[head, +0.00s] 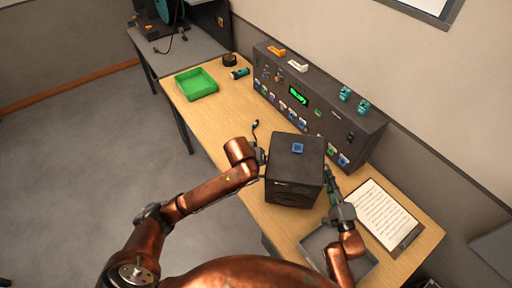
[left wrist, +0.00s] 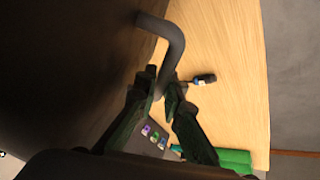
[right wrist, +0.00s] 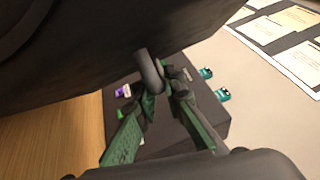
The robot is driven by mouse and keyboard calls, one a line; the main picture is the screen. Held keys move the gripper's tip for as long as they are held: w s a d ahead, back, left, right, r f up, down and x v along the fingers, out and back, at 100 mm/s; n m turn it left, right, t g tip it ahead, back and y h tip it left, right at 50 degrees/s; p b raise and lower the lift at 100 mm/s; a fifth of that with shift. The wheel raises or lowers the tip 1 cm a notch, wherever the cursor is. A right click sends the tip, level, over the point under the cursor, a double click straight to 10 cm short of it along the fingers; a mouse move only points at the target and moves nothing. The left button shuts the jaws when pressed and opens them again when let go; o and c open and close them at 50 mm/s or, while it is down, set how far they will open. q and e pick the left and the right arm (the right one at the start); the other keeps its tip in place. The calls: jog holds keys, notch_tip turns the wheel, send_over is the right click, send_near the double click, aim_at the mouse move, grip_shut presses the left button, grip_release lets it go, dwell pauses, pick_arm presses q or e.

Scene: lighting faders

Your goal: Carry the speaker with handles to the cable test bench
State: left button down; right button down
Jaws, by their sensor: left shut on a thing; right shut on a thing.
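The speaker with handles (head: 293,165) is a dark box at the middle of the head view, over the wooden table in front of the control panel. A small blue square is on its top. My left gripper (head: 263,157) is shut on the bent handle (left wrist: 174,45) on its left side. My right gripper (head: 331,183) is shut on the opposite handle (right wrist: 148,68). I cannot tell whether the speaker touches the table. A grey bench (head: 190,50) at the top left carries dark gear and a teal coil; it looks like the cable test bench.
The wooden table (head: 215,115) holds a green tray (head: 196,83), a small teal-and-black item (head: 240,73), a long control panel (head: 310,105), a clipboard with paper (head: 382,215) and a grey tray (head: 312,243) in front. Open floor (head: 75,165) lies to the left.

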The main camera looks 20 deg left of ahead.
pick_arm(q)
jog(key=shift+w+a+r, duration=0.1)
jog(key=shift+r, duration=0.1)
pick_arm(e)
jog(key=shift+r, duration=0.25)
pick_arm(q)
jog(key=c, duration=2.4)
grip_release()
jog(key=shift+f, duration=0.2)
pick_arm(e)
jog(key=c, duration=2.3)
grip_release()
jog(key=shift+d+f, duration=0.1)
jog(key=shift+f, duration=0.1)
jog(key=shift+c, duration=0.2)
pick_arm(q)
jog(key=o, duration=0.4)
jog(key=shift+c, duration=0.2)
pick_arm(e)
jog(key=o, duration=0.3)
jog(key=shift+r, duration=0.1)
